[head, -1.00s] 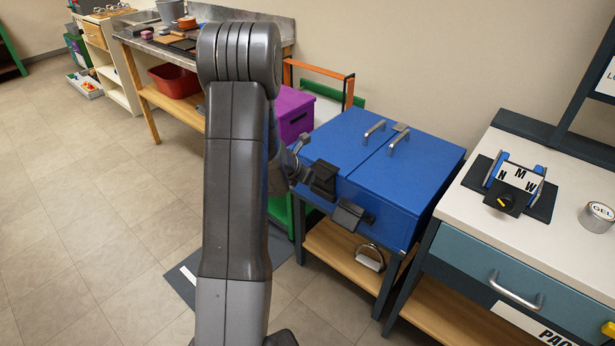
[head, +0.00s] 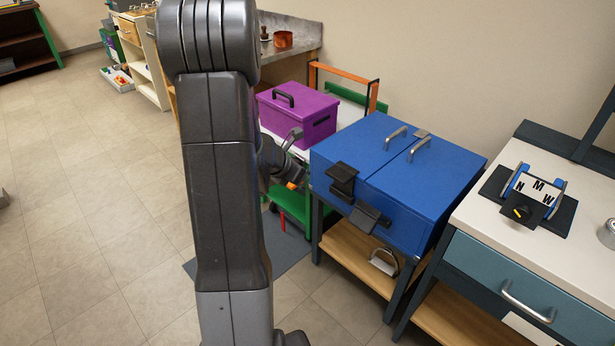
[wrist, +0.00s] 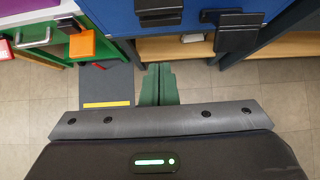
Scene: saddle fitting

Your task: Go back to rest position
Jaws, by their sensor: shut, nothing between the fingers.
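My gripper shows in the wrist view (wrist: 159,84) with its two green fingers together and nothing between them. It is over the floor, just in front of the blue box. In the head view my arm hides the fingers. The blue box (head: 400,185) has two closed lids with metal handles and stands on a dark-legged stand. Its two black front latches (head: 342,178) (head: 369,217) also show at the top of the wrist view, apart from my fingers.
A purple box (head: 298,112) sits on a green-framed cart left of the blue box. A metal stirrup-like piece (head: 384,262) lies on the wooden lower shelf (head: 350,247). A workbench (head: 470,220) with a lettered fixture (head: 537,192) stands at right.

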